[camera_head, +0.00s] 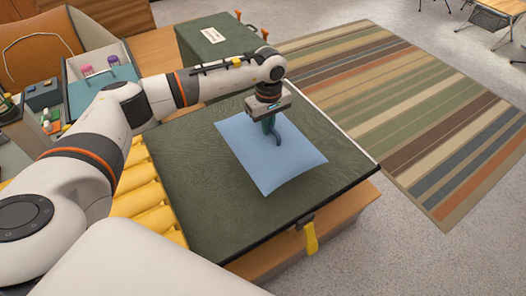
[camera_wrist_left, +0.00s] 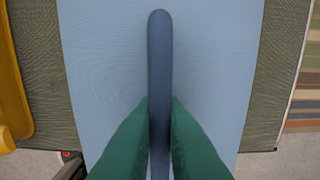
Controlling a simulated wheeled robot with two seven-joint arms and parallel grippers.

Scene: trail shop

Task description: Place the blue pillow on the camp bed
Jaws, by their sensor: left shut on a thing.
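The blue pillow (camera_head: 276,168) is a flat, light blue piece with a dark blue raised grip strip (camera_wrist_left: 159,70). It lies over the dark green top of the camp bed (camera_head: 215,220), inside its edges; I cannot tell whether it touches or hovers just above. My left gripper (camera_head: 269,124) points down at the pillow's middle. Its green fingers (camera_wrist_left: 159,118) are shut on the dark blue strip, one on each side. The pillow's underside is hidden. My right gripper is not in view.
A yellow ribbed pad (camera_head: 148,205) lies along the bed's left side. A yellow strap (camera_head: 311,238) hangs at the front edge. A green box (camera_head: 215,38) stands behind. A striped rug (camera_head: 410,110) covers the floor at right. Bare green surface surrounds the pillow.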

